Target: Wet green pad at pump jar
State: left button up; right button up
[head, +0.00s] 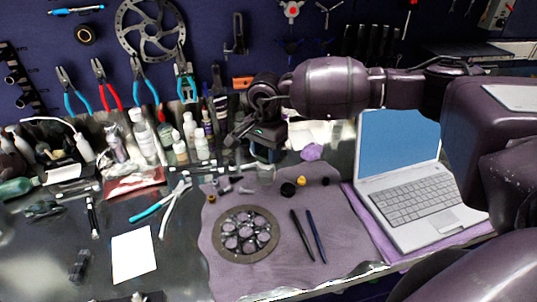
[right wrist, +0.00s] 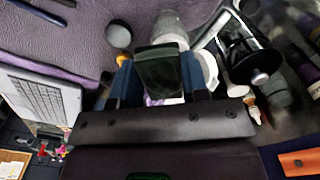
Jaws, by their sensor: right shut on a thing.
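My right gripper (head: 265,150) reaches over the back of the bench from the right. In the right wrist view its two bluish fingers (right wrist: 156,82) are shut on a dark green pad (right wrist: 160,72). A pale translucent jar (right wrist: 168,27), which looks like the pump jar, stands just beyond the pad. It also shows in the head view (head: 265,173), right below the gripper. I cannot tell whether pad and jar touch. The pad is hard to make out in the head view. My left gripper is not in view.
A purple mat (head: 225,275) holds a round cog part (head: 245,234), two dark pens (head: 308,236) and small caps. An open laptop (head: 408,185) stands to the right. Several bottles (head: 145,135) crowd the back left. A white sheet (head: 133,253) lies front left. Tools hang behind.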

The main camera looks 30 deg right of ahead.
aim_at(266, 151)
jog(key=shift+r+p, duration=1)
jog(key=shift+r, duration=2.05)
